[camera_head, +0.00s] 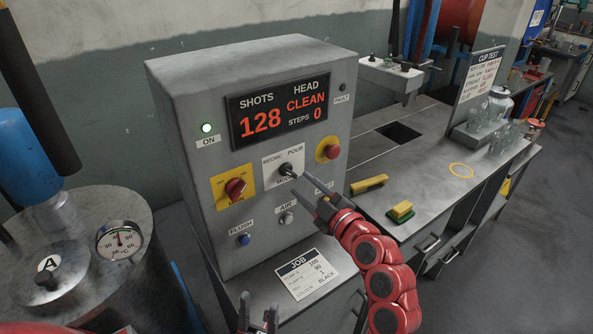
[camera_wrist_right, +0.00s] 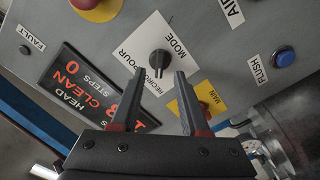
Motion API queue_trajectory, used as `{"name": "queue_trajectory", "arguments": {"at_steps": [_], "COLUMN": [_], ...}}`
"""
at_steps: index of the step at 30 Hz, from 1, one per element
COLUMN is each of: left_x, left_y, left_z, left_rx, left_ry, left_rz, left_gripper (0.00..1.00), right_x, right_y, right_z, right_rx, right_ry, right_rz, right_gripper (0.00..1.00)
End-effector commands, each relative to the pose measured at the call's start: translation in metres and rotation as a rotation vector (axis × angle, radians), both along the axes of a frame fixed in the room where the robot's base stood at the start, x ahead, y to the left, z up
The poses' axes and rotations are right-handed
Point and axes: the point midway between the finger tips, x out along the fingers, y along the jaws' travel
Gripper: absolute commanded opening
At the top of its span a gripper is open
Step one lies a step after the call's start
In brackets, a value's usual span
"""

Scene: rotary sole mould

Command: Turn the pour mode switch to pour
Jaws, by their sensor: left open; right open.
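The pour mode switch (camera_head: 286,169) is a small dark knob on a white plate marked RECIRC, POUR and MODE, on the grey control box. In the right wrist view the knob (camera_wrist_right: 159,60) stands just beyond the fingertips, roughly in line with the gap. I cannot tell which label it points to. My right gripper (camera_head: 303,186) is open in front of the switch, its fingers partly covering the plate; it also shows in the right wrist view (camera_wrist_right: 159,75). I see no clear contact. My left gripper (camera_head: 257,312) is open and empty at the bottom edge, far below the switch.
The display (camera_head: 279,108) reads 128 shots, head CLEAN, steps 0. Near the switch are a red main knob (camera_head: 235,188), a red button (camera_head: 331,150), an air knob (camera_head: 286,217) and a blue flush button (camera_head: 243,239). A job card (camera_head: 306,272) lies in front of the box.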

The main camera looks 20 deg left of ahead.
Motion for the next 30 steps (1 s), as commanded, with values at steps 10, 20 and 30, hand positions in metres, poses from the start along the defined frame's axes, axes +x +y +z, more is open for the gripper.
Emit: {"name": "queue_trajectory", "arguments": {"at_steps": [10, 20, 30], "left_x": [0.000, 0.000, 0.000], "left_y": [0.000, 0.000, 0.000], "left_z": [0.017, 0.017, 0.017], "left_rx": [0.000, 0.000, 0.000], "left_ry": [0.000, 0.000, 0.000], "left_rz": [0.000, 0.000, 0.000], "left_gripper": [0.50, 0.50, 0.50], "right_x": [0.022, 0.024, 0.024], "right_y": [0.028, 0.030, 0.030], "right_z": [0.001, 0.000, 0.000], "right_rx": [0.002, 0.001, 0.000], "right_ry": [0.001, -0.001, 0.000], "right_rz": [-0.001, -0.001, -0.001], "right_gripper": [0.45, 0.45, 0.00]}}
